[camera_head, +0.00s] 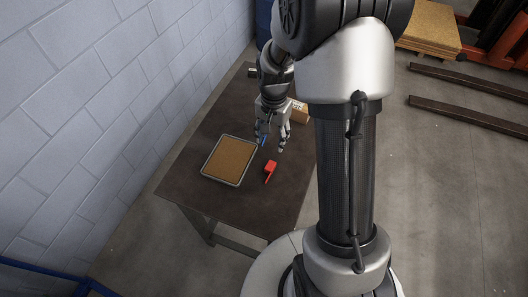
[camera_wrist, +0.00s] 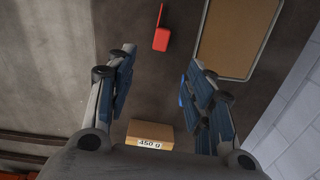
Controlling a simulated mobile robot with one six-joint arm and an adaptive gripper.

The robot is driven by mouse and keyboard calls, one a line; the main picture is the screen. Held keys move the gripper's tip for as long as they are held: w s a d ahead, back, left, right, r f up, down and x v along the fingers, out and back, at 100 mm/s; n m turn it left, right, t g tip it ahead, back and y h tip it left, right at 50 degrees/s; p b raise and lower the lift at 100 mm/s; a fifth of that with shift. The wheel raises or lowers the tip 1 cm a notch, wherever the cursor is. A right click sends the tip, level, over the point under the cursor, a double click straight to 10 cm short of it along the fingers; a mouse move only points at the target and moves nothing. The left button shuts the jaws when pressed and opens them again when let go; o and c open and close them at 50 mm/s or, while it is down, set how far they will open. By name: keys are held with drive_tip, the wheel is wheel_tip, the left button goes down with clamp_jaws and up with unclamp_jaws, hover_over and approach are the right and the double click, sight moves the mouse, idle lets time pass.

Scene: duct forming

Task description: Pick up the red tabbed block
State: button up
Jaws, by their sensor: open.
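The red tabbed block (camera_head: 270,166) lies on the dark table, just right of a shallow tray in the head view. Its thin tab points toward the table's near edge. In the wrist view the red tabbed block (camera_wrist: 161,39) is near the top middle, its tab pointing up. My gripper (camera_head: 271,146) is above the table, a little beyond the block in the head view. In the wrist view the fingers of my gripper (camera_wrist: 157,70) are spread wide with nothing between the tips. The block lies beyond the fingertips and apart from them.
The tray (camera_head: 238,184) with a brown bottom lies left of the block. A cardboard box (camera_head: 299,112), labelled "450 g" in the wrist view (camera_wrist: 150,131), stands behind my gripper. Something blue (camera_head: 262,140) shows beside my gripper. A block wall (camera_head: 120,90) runs along the left. The table's front (camera_head: 240,215) is bare.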

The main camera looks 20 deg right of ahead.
drive_tip(key=b, duration=0.3)
hover_over(270, 165)
drive_tip(key=f, duration=1.1)
drive_tip(key=shift+s+f, duration=0.15)
drive_tip(key=shift+s, duration=0.15)
drive_tip(key=f+b, duration=0.1)
drive_tip(key=f, duration=0.1)
drive_tip(key=f+b, duration=0.1)
drive_tip(key=f, duration=0.2)
drive_tip(key=shift+w+f+b, duration=0.25)
drive_tip(key=shift+f+b, duration=0.05)
drive_tip(key=shift+b, duration=0.1)
drive_tip(key=shift+c, duration=0.3)
drive_tip(key=c, duration=1.1)
